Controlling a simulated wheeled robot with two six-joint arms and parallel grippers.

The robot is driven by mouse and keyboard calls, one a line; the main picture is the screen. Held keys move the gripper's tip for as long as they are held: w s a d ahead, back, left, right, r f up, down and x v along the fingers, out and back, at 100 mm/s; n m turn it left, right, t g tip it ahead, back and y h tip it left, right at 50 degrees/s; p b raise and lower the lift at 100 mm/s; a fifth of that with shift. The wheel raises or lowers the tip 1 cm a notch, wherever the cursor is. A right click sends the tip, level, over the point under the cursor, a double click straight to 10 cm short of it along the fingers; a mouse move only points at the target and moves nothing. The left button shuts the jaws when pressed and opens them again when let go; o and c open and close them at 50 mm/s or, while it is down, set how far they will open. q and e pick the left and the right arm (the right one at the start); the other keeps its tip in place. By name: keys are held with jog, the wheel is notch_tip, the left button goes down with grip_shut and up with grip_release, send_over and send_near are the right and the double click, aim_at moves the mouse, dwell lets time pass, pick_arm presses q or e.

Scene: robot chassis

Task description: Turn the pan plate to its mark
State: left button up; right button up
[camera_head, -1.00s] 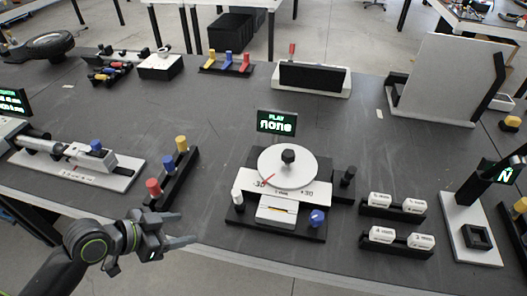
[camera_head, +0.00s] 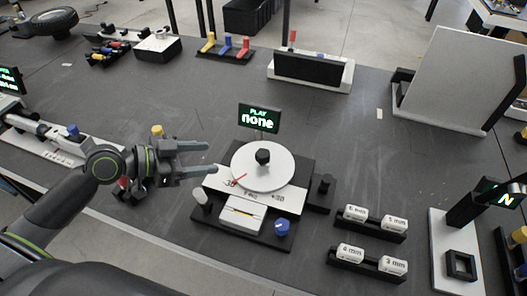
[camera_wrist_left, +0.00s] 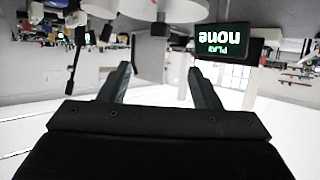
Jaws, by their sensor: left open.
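The pan plate (camera_head: 279,174) is a white disc with a black knob (camera_head: 262,157) at its centre, on a black base in the middle of the table. A red pointer (camera_head: 238,179) at its front left lies near the -30 end of a scale running to +30. A screen (camera_head: 259,119) behind it reads "PLAY none", and it also shows upside down in the left wrist view (camera_wrist_left: 221,42). My left gripper (camera_head: 212,158) is open and empty, left of the plate and apart from the knob. My right gripper is not in view.
Labelled white blocks (camera_head: 351,253) sit in racks to the right. Open table lies behind the screen.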

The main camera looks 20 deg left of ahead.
aim_at(260, 154)
pick_arm(q)
jog(key=p+x, duration=0.1)
jog(key=x, duration=1.5)
jog(key=shift+d+f, duration=0.1)
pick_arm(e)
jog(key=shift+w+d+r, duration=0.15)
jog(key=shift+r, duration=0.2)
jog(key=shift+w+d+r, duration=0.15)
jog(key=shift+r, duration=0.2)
pick_arm(q)
jog(key=shift+c, duration=0.3)
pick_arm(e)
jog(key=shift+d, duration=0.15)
pick_arm(q)
jog(key=shift+c, duration=1.2)
grip_shut()
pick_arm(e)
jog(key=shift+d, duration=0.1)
